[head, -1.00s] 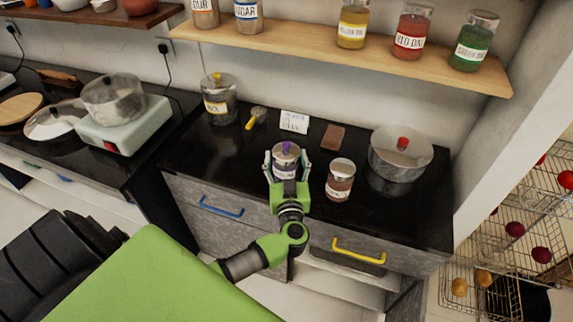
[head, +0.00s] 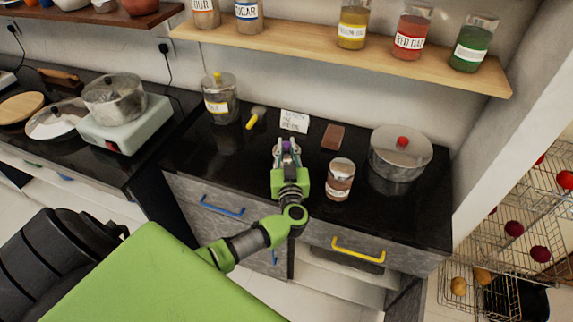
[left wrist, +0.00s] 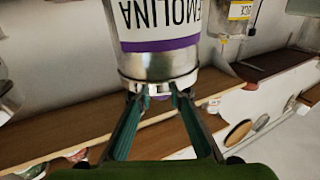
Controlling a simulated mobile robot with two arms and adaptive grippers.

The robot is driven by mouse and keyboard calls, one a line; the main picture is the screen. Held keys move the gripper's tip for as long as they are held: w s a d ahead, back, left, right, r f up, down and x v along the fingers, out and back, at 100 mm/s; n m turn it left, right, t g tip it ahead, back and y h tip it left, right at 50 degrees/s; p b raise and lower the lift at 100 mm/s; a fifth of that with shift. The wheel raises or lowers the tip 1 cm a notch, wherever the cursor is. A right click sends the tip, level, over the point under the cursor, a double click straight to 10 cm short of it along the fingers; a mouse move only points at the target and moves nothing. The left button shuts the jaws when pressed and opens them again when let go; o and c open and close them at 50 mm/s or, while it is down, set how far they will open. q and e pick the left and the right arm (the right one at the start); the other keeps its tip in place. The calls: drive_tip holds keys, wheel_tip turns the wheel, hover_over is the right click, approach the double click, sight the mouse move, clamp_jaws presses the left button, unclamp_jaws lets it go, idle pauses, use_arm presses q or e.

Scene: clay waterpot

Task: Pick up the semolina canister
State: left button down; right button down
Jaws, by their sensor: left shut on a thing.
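The semolina canister (head: 287,147) is on the black counter, mostly covered by my left gripper (head: 286,150) in the head view. A bit of purple shows between the fingers. In the left wrist view the canister (left wrist: 158,45) appears upside down, with a white label reading "EMOLINA", a purple band and a metal lid. The fingertips of my left gripper (left wrist: 155,97) are drawn close together at the lid end and shut on its knob, which they largely hide. I cannot tell whether the canister's base touches the counter. My right gripper is not in view.
A brown-filled jar (head: 340,180) stands close to the right of my gripper. A lidded steel pot (head: 400,152) is further right. Behind are a white card (head: 294,121), a brown block (head: 333,136) and a yellow-handled tool (head: 255,119). A wooden shelf (head: 300,48) overhangs the back.

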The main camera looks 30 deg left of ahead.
use_arm(q)
drive_tip(key=shift+s+f, duration=0.1)
drive_tip(key=shift+f, duration=0.25)
drive_tip(key=shift+r, duration=0.15)
